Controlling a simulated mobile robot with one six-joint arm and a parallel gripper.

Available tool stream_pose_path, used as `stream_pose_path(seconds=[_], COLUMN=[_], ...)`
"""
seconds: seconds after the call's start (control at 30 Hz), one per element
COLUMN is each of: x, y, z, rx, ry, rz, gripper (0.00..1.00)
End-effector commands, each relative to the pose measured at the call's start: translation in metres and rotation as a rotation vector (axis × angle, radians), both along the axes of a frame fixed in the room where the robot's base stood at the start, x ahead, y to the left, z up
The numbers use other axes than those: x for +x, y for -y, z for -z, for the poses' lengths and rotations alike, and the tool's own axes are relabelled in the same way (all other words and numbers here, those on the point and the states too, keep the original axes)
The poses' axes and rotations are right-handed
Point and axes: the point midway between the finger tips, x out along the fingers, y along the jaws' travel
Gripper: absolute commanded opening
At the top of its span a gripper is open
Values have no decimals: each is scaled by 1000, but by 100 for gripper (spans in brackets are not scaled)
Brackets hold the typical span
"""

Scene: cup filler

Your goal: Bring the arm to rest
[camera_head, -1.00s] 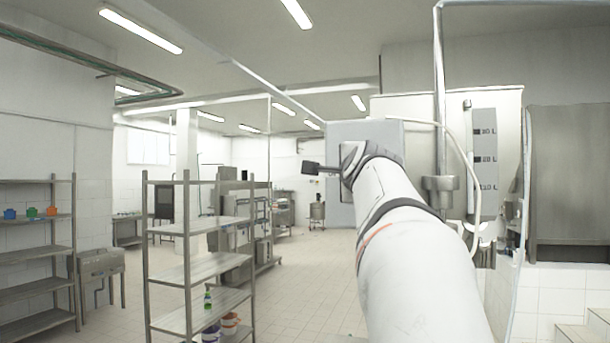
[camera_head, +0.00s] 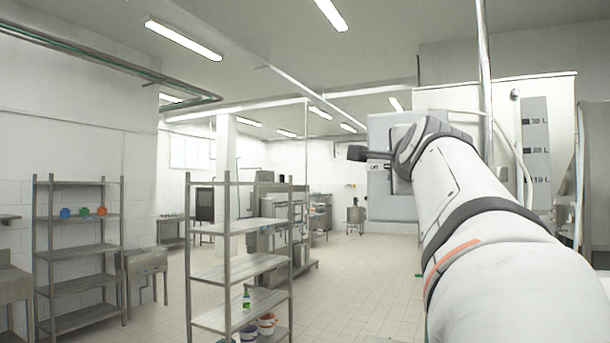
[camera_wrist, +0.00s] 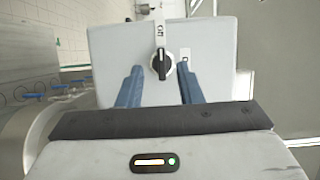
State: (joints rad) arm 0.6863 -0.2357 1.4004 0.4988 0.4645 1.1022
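My arm (camera_head: 470,210) reaches forward from the lower right in the head view, with a dark part sticking out to the left at its far end. My gripper (camera_wrist: 160,70) shows in the wrist view as two blue fingers spread apart, with nothing held between them. Beyond the fingers is a grey box (camera_wrist: 110,50) with a black round knob (camera_wrist: 161,64) and a white strip above it. The gap between the fingertips and the box cannot be told. In the head view a grey box (camera_head: 392,205) stands behind the arm's far end; the finger opening is not clear there.
A metal rack (camera_head: 238,278) stands left of centre, with buckets (camera_head: 266,324) low on it. Another rack (camera_head: 80,248) at the left wall holds blue, green and orange items. A tank with litre marks (camera_head: 536,150) stands at right behind my arm. Tiled floor (camera_head: 355,270) is open in the middle.

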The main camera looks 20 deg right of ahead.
Motion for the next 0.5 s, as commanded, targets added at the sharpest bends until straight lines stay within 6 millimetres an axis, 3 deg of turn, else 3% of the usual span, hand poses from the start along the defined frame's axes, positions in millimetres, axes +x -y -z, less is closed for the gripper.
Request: stream_pose_path(seconds=[0.13,0.5], x=[-9,-10], y=[-4,-5], z=[1,0], rx=[1,0], ry=[-2,-1], rz=[0,0], gripper=[33,33])
